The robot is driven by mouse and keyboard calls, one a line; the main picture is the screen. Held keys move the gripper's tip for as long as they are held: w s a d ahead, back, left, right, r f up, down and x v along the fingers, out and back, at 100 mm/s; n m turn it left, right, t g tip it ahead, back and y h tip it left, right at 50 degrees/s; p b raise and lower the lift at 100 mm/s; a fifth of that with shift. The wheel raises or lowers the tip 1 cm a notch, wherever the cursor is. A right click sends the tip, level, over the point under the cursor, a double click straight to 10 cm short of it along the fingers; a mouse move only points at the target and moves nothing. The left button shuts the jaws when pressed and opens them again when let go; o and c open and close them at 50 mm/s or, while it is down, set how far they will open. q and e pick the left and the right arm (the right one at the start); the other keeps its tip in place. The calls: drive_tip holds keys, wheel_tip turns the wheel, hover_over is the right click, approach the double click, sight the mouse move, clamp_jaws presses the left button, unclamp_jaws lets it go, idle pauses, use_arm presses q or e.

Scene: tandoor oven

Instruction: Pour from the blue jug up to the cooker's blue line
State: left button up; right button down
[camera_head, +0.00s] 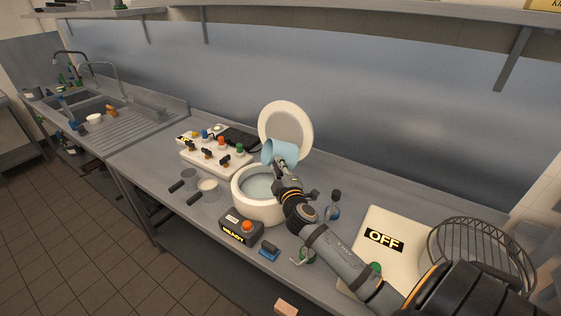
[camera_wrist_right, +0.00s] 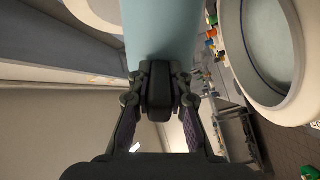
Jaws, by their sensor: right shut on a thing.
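The light blue jug (camera_head: 280,151) is held tilted above the far side of the white cooker (camera_head: 256,208). My right gripper (camera_head: 283,166) is shut on the jug; in the right wrist view the jug (camera_wrist_right: 160,35) fills the space beyond the fingers (camera_wrist_right: 158,82). The cooker is open, with its round lid (camera_head: 286,130) raised behind it. Pale liquid shows inside the cooker. In the right wrist view a thin dark blue line curves along the inner wall of the cooker (camera_wrist_right: 292,112). I cannot tell exactly how the liquid stands against it. No stream is visible. My left gripper is out of view.
A black box with an orange button (camera_head: 241,228) stands in front of the cooker. Two measuring cups (camera_head: 208,189) are left of it, and a white panel with knobs (camera_head: 213,157) is behind them. A white board marked OFF (camera_head: 384,238) and a wire basket (camera_head: 480,250) are at right.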

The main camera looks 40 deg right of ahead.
drive_tip(key=shift+w+a+f+n, duration=0.1)
drive_tip(key=shift+a+f+n, duration=0.25)
drive_tip(key=shift+n, duration=0.55)
drive_tip(key=shift+w+a+f+n, duration=0.1)
drive_tip(key=shift+a+f+n, duration=0.15)
drive_tip(key=shift+f+n, duration=0.4)
drive_tip(key=shift+w+a+f+n, duration=0.1)
drive_tip(key=shift+a+f+n, duration=0.2)
drive_tip(key=shift+n, duration=0.65)
drive_tip(key=shift+d, duration=0.1)
